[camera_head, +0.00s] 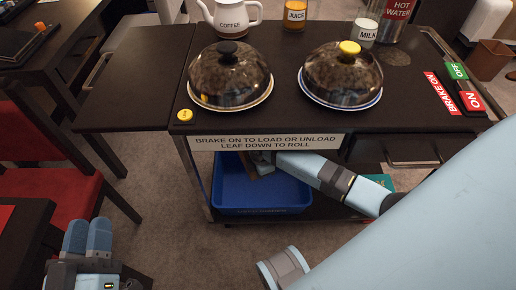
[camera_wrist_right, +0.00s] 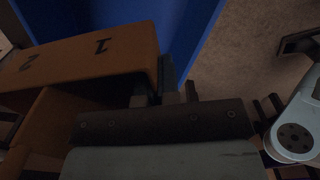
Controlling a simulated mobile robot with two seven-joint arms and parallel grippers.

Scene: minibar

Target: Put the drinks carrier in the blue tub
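The blue tub (camera_head: 262,197) stands on the low shelf under the trolley top. The drinks carrier is a brown box with compartments; only a small brown part of it (camera_head: 262,163) shows at the tub's upper middle in the head view. In the right wrist view the carrier (camera_wrist_right: 95,55) shows the numbers 1 and 2, with blue tub wall (camera_wrist_right: 185,30) behind it. My right gripper (camera_wrist_right: 163,88) is shut on the carrier's end wall, one finger on each side. Whether the carrier rests on the tub floor is hidden. My left gripper (camera_head: 88,238) is shut and empty at lower left.
The trolley top (camera_head: 285,115) overhangs the tub and carries two domed plates, a coffee pot (camera_head: 232,14), juice and milk. A side leaf (camera_head: 135,80) sticks out level on the left. A red chair (camera_head: 45,165) stands at left.

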